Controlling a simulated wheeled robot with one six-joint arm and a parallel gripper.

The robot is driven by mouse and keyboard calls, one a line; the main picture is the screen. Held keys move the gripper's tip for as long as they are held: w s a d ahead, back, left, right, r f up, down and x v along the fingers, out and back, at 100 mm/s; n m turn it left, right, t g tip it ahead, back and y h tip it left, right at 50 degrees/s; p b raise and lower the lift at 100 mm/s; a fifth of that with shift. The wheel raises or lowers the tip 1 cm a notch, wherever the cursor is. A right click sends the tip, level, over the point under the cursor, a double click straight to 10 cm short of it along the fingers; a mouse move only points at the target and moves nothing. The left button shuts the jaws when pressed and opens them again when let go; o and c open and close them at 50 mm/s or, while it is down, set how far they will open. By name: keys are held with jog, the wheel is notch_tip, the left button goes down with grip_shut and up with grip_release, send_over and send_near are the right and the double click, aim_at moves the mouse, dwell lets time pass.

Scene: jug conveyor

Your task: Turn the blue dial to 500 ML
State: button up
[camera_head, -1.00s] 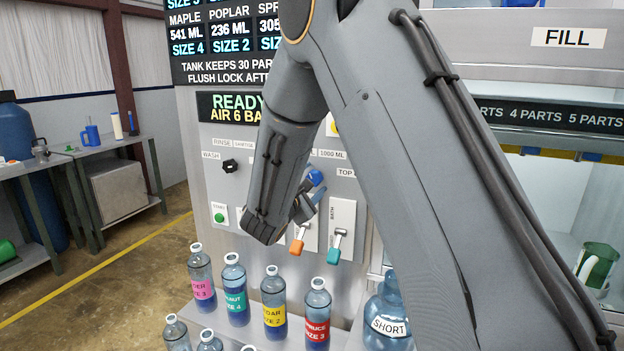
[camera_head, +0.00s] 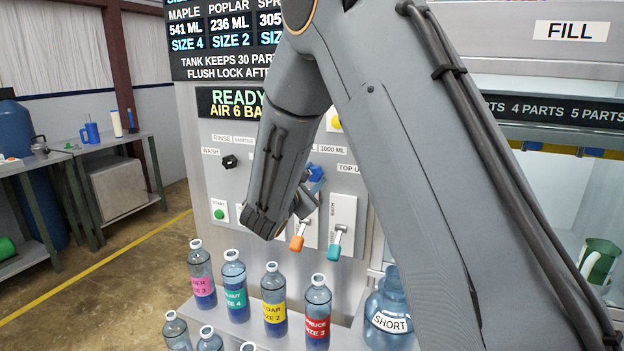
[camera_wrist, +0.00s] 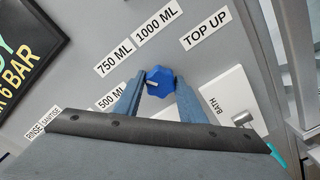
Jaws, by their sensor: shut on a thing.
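The blue dial (camera_wrist: 158,75) is a lobed knob on the grey panel in the wrist view. A pale mark shows on its lower left side, roughly toward the 500 ML label (camera_wrist: 111,97); its exact aim is hard to tell. The 750 ML label (camera_wrist: 114,60) and 1000 ML label (camera_wrist: 155,28) sit above it. My gripper (camera_wrist: 157,83) is shut on the dial, one finger on each side. In the head view the dial (camera_head: 316,173) is partly hidden by my gripper (camera_head: 311,184), and my arm covers the 500 ML label.
An orange-tipped lever (camera_head: 297,243) and a teal-tipped lever (camera_head: 335,249) stand close below the dial. Several labelled bottles (camera_head: 274,290) and a SHORT jug (camera_head: 388,305) are lower down. A black knob (camera_head: 230,162) and green START button (camera_head: 219,214) are to the left.

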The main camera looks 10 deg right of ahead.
jog(key=n+b, duration=0.1)
jog(key=n, duration=0.3)
jog(key=shift+n, duration=2.1)
jog(key=o, duration=1)
jog(key=shift+o, duration=0.2)
jog(key=shift+s, duration=0.1)
jog(key=b+v, duration=0.2)
jog(key=v, duration=0.5)
jog(key=shift+s+a, duration=0.2)
jog(key=shift+s, duration=0.05)
